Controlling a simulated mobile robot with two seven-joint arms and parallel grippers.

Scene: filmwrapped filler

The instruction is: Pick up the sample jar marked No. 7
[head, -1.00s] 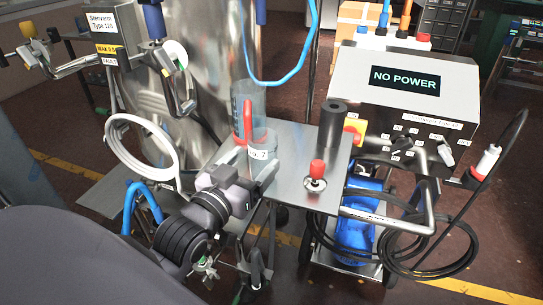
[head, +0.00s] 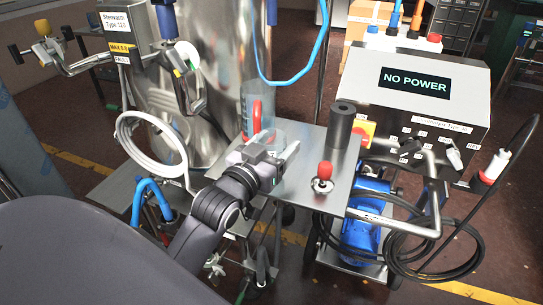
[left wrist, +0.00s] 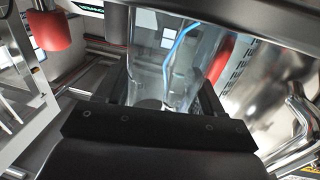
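The sample jar (head: 284,131) is a clear glass cylinder on the steel shelf (head: 307,190). Its upper part shows past my left gripper (head: 279,146), which hides its lower part and its label now. In the left wrist view the clear jar (left wrist: 150,55) stands upright between the two spread dark fingers. My left gripper is open around the jar; contact with the glass cannot be made out. My right gripper is in no view.
A clear measuring jug with a red handle (head: 257,115) stands just behind the jar. A black cylinder (head: 340,125) and a red knob (head: 325,171) are to the right. A steel tank (head: 215,60) rises behind, and a NO POWER cabinet (head: 413,85) stands right.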

